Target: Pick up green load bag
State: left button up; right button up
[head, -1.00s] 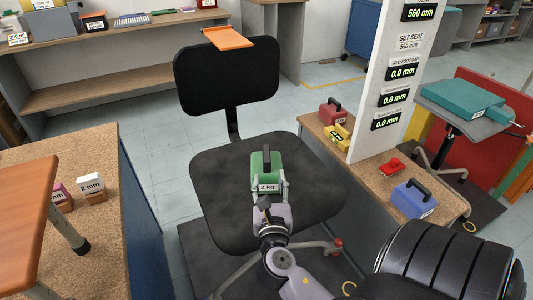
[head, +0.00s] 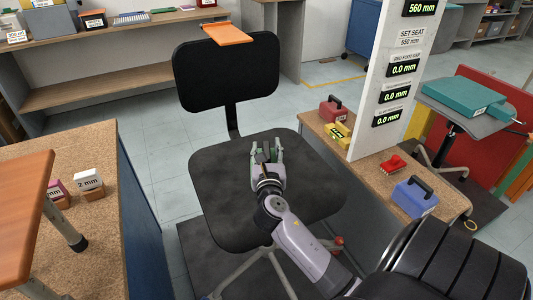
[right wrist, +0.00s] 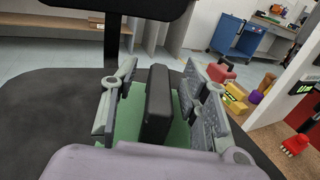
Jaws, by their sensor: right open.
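The green load bag (right wrist: 179,135) rests on the black chair seat (head: 216,204), its black handle (right wrist: 157,106) standing up. In the head view my right gripper hides nearly all of the bag. My right gripper (head: 266,150) is above the bag, open, its fingers pointing toward the chair's back. In the right wrist view the fingers (right wrist: 159,72) stand on either side of the black handle, with a gap on both sides. My left gripper is not in view.
The chair's backrest (head: 226,78) carries an orange clipboard-like piece (head: 228,34). On the right bench stand a red bag (head: 331,108), a yellow bag (head: 339,134) and a blue bag (head: 413,196), near a white display post (head: 376,70). A wooden table (head: 98,148) is at left.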

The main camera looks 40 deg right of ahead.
jog(key=shift+c, duration=0.2)
grip_shut()
dwell(0.3)
dwell(0.5)
jog(key=shift+w+r, duration=0.1)
jog(key=shift+r, duration=0.2)
